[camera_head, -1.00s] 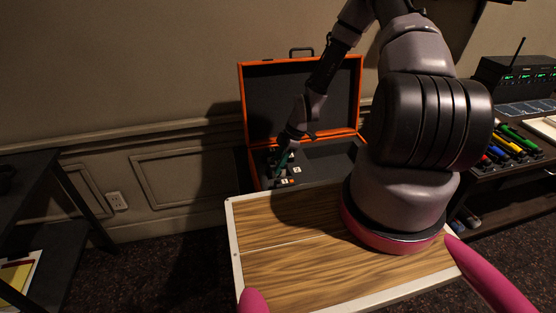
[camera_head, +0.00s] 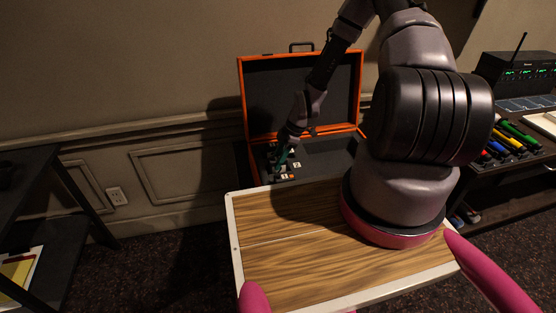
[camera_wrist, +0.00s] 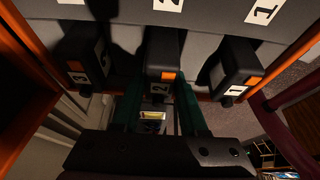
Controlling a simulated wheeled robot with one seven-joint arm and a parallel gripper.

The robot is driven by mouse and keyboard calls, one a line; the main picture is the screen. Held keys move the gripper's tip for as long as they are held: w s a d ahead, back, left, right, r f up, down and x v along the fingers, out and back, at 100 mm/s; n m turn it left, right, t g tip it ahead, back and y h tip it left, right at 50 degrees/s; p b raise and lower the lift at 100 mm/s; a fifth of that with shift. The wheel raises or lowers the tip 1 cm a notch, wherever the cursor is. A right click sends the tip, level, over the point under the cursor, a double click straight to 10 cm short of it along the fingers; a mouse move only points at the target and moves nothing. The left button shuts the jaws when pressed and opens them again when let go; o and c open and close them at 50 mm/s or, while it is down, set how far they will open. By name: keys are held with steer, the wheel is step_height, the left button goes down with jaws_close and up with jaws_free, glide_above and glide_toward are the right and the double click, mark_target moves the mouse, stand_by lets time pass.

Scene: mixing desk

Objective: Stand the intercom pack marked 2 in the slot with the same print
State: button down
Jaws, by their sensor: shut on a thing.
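In the wrist view, the intercom pack marked 2 (camera_wrist: 163,56) is a black block with an orange patch, between the two green fingers of my gripper (camera_wrist: 161,88). My gripper is shut on it. The pack lines up with the print 2 (camera_wrist: 168,5) on the grey insert, between the packs marked 3 (camera_wrist: 84,62) and 1 (camera_wrist: 236,68). I cannot tell how deep it sits. In the head view, my gripper (camera_head: 283,157) is low inside the left part of the open orange-edged case (camera_head: 302,107) and hides most of the pack.
A wooden-topped surface (camera_head: 290,240) lies in front of the case. A dark shelf (camera_head: 30,190) stands at the left. At the right are coloured markers (camera_head: 510,140) and a rack unit with an antenna (camera_head: 515,70). The case's right part is clear.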

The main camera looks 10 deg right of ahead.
steer(key=shift+f, duration=0.25)
stand_by(0.7)
steer(key=shift+c, duration=1.8)
jaws_free()
